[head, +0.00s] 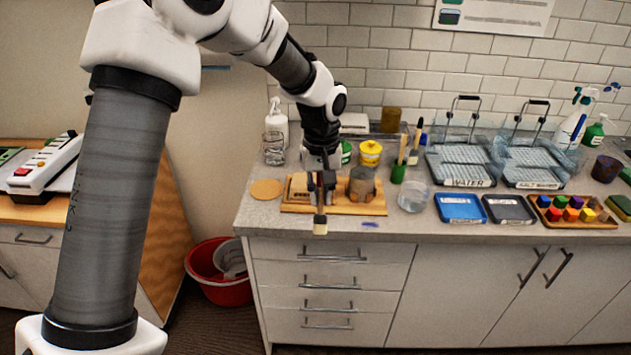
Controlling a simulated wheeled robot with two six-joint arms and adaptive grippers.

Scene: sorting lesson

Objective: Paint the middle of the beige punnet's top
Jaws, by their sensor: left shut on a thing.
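My left gripper (321,190) reaches down over the front of the counter, shut on a paintbrush (320,225). The brush points down with its pale bristles lowest, in front of the counter's front edge in the picture. A beige box-like thing, which looks like the beige punnet (299,187), is on a wooden board (345,209), just left of my gripper and partly hidden by it. A grey-brown round thing (362,184) is on the same board to the right. I see no contact between brush and punnet. My right gripper is out of view.
A clear tub (412,197), a blue tray (460,208) and a dark tray (508,210) are to the right. A yellow pot (370,153) and a green cup with brushes (398,172) stand behind. A round tan disc (266,189) lies left of the board.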

